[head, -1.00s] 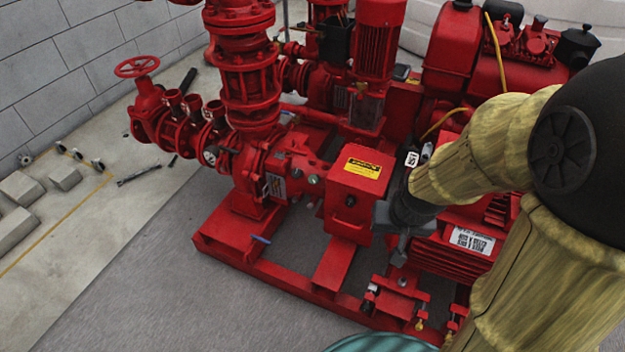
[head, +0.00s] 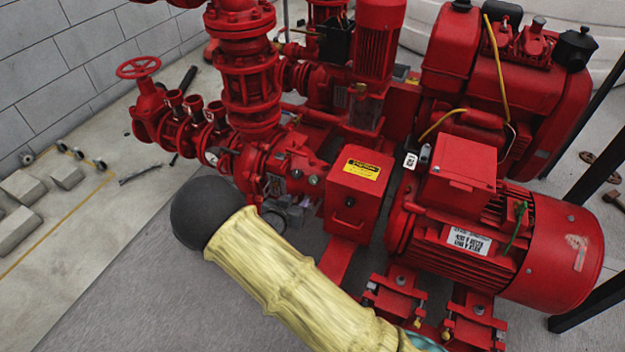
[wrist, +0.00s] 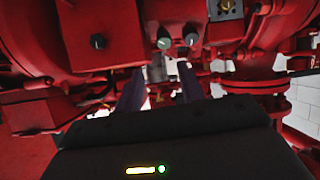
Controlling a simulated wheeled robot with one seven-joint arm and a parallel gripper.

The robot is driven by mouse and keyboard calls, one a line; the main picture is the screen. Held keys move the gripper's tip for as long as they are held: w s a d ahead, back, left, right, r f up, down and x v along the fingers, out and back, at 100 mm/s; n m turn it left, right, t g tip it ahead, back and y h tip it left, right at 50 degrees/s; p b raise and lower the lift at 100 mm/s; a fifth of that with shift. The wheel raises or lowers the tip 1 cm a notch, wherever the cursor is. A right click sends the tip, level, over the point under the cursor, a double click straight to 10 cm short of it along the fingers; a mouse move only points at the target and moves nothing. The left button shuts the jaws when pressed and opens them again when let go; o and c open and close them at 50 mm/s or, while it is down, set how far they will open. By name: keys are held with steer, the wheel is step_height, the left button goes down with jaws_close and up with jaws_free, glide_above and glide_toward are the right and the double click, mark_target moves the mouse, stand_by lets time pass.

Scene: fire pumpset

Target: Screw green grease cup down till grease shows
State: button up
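Two small round caps stand out from the red pump's bearing housing. I cannot tell which is the green grease cup, and no grease is visible. In the head view they show as small pale caps (head: 297,173) beside the red coupling guard. My gripper (wrist: 158,76) points at the housing, its two dark fingers apart and nothing clearly held. The caps appear just beyond the fingertips. In the head view my gripper (head: 290,212) is partly hidden behind my arm.
The red coupling guard (head: 354,195) with a yellow label stands right of the housing, and the red motor (head: 500,235) farther right. A black knob (wrist: 98,41) sits left of the caps. Grey floor (head: 110,285) is open at the front left.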

mark_target(312, 181)
steer(key=shift+s+a+f+t, duration=0.1)
steer(key=shift+s+a+t, duration=0.05)
steer(key=shift+a+t, duration=0.35)
steer(key=b+x, duration=0.2)
steer(key=x, duration=0.6)
steer(key=b+x, duration=0.3)
steer(key=x, duration=0.6)
steer(key=shift+d+f, duration=0.15)
steer(key=shift+f, duration=0.15)
steer(key=shift+c, duration=0.5)
steer(key=c, duration=0.6)
